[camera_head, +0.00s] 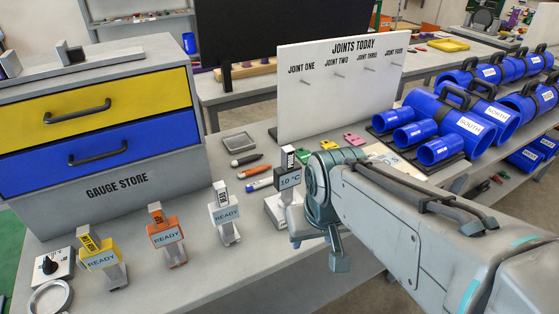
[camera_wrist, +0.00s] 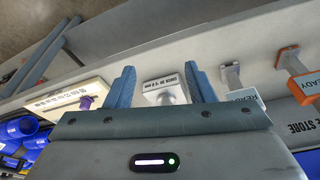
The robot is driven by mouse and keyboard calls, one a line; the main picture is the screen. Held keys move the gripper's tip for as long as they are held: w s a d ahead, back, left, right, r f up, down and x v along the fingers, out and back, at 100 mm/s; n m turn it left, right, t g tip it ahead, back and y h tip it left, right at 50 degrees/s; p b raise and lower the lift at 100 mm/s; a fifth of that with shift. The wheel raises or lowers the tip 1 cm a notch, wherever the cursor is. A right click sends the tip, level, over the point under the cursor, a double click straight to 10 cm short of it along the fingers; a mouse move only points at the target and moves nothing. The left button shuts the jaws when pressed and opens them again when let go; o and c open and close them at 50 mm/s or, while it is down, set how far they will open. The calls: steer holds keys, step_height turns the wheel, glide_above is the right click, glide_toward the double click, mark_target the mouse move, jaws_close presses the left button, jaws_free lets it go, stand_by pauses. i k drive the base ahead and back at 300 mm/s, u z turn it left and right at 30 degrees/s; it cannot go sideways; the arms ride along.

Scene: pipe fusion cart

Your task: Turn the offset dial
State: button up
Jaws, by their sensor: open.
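No readable label names the offset dial. A black round knob (camera_head: 48,265) sits on a small white box at the front left of the bench. A purple knob (camera_wrist: 87,102) stands on a cream board (camera_wrist: 65,98) in the wrist view; its print is too small to read. The board shows partly behind my arm in the head view (camera_head: 390,158). My gripper (camera_wrist: 162,75) is open and empty. A white-topped device (camera_wrist: 163,92) shows between its fingers, apart from both.
Markers (camera_head: 254,172) and a grey tray (camera_head: 239,143) lie behind. A "Joints Today" board (camera_head: 340,85), blue pipe clamps (camera_head: 462,121) and a gauge drawer cabinet (camera_head: 105,125) border the bench.

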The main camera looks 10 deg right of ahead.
mark_target(50, 267)
steer(key=u, duration=1.85)
